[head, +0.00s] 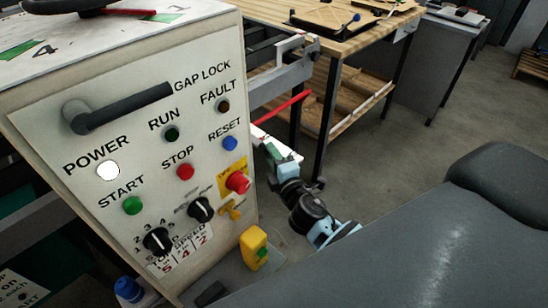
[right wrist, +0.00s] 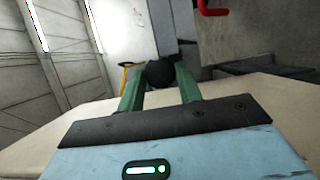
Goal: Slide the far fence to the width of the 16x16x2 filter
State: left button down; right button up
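My right gripper (head: 270,156) is beyond the right edge of the machine's control panel, partly hidden by it in the head view. In the right wrist view its two green fingers (right wrist: 160,85) stand on either side of a round black knob (right wrist: 160,73), which fills the gap at their tips; they look shut on it. A grey metal rail with a bracket (head: 284,80) runs out behind the panel, with a red bar (head: 281,108) below it. I cannot tell which part is the far fence. No filter can be made out. My left gripper is not in view.
The control panel (head: 140,165) with its black gap lock handle (head: 118,108) fills the left. A wooden workbench (head: 345,35) stands behind. A yellow box (head: 254,248) sits low beside the panel. Open floor (head: 420,150) lies to the right.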

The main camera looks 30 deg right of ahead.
jog(key=o, duration=0.4)
jog(key=shift+c, duration=0.2)
jog(key=shift+s, duration=0.1)
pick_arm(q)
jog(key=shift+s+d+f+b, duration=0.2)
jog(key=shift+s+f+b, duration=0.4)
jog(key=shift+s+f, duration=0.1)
pick_arm(e)
jog(key=s, duration=0.7)
jog(key=shift+s+a, duration=0.2)
jog(key=shift+s, duration=0.2)
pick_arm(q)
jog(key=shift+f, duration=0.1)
